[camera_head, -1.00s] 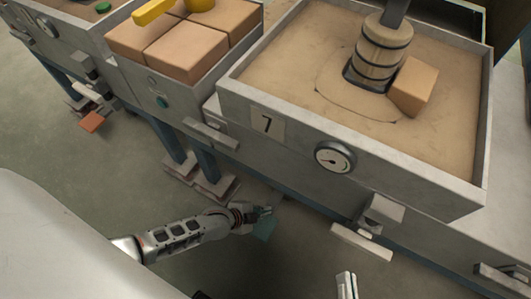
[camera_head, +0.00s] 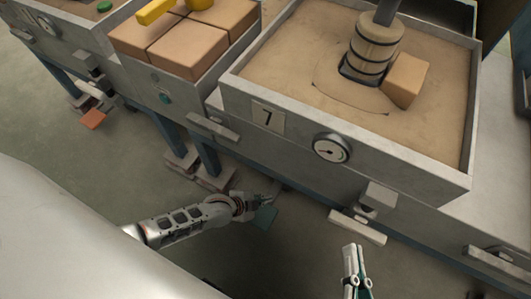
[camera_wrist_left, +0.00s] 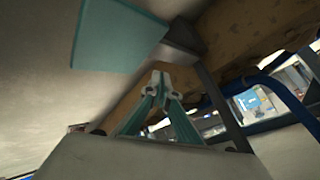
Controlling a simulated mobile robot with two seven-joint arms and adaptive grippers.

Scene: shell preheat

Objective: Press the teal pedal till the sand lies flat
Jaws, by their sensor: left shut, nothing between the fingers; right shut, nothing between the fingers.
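The teal pedal (camera_head: 265,217) is a flat plate low near the floor, below the sand box marked 7 (camera_head: 228,103). It also shows in the left wrist view (camera_wrist_left: 115,36), up and left of my fingertips (camera_wrist_left: 161,77), with a gap in the picture. My left gripper (camera_head: 268,199) is shut and empty, right at the pedal's upper edge in the head view; I cannot tell whether it touches. The sand (camera_head: 290,75) looks mostly smooth, with a curved line around a banded barrel-like piece (camera_head: 372,45) standing in it. My right gripper (camera_head: 354,249) is shut and empty at the bottom.
A tan block (camera_head: 405,80) leans by the barrel-like piece. A round gauge (camera_head: 332,149) sits on the box front. A grey ledge (camera_head: 357,226) sticks out low on the right. An orange pedal (camera_head: 93,119) lies far left. Bare floor is open at left.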

